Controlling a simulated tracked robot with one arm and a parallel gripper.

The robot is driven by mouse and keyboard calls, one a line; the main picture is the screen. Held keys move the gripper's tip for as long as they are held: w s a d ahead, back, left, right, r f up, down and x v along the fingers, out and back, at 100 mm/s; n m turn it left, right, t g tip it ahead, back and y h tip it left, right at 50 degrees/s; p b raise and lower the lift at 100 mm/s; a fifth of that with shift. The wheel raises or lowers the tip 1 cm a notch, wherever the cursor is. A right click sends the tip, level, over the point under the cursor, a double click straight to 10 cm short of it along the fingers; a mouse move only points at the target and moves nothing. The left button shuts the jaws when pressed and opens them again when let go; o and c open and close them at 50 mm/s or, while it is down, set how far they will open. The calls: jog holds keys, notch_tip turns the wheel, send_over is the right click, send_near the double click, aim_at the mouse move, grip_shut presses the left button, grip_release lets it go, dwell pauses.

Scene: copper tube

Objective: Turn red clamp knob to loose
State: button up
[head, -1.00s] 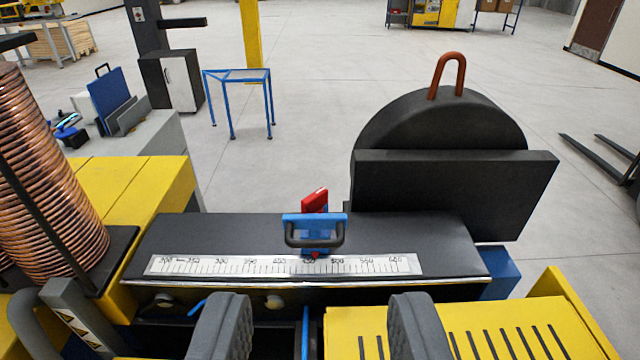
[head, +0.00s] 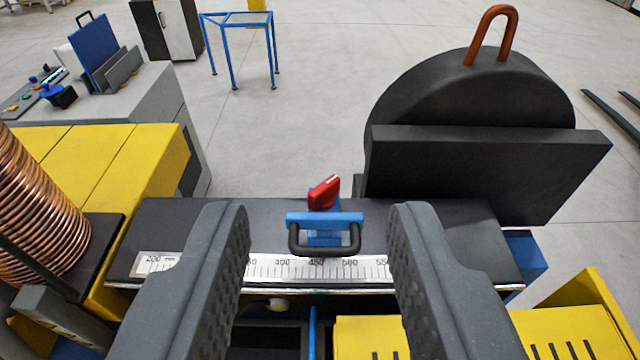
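The red clamp knob (head: 324,192) sits on top of a blue sliding stop (head: 325,219) with a black handle (head: 325,248). The knob is tilted, its right end higher in the picture. The stop stands on the dark bench with a printed scale (head: 268,270), its handle near the 450 mark. My gripper (head: 319,225) is open, its two grey fingers well apart. The fingertips show to the left and right of the blue stop, with nothing between them touching. The knob lies just beyond the fingertips in the picture.
A black round guard (head: 470,110) with a flat plate and an orange hook stands at right behind the bench. A copper coil (head: 35,205) and yellow housing (head: 130,160) are at left. Open floor and a blue stand (head: 238,40) lie behind.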

jog(key=w+a+f+g, duration=0.1)
jog(key=w+a+g, duration=0.1)
jog(key=w, duration=0.4)
jog(key=m+g+h+p, duration=0.2)
jog(key=m+g+h, duration=0.5)
jog(key=m, duration=0.2)
send_over(322, 186)
jog(key=s+a, duration=0.6)
jog(key=s, duration=0.1)
notch_tip(322, 186, down, 16)
jog(key=x, duration=0.4)
jog(key=p+x, duration=0.1)
jog(key=x, duration=0.4)
jog(key=p+x, duration=0.1)
jog(key=x, duration=0.3)
jog(key=shift+w+a+f, duration=0.15)
jog(key=shift+w+a, duration=0.15)
jog(key=shift+w, duration=0.2)
grip_shut()
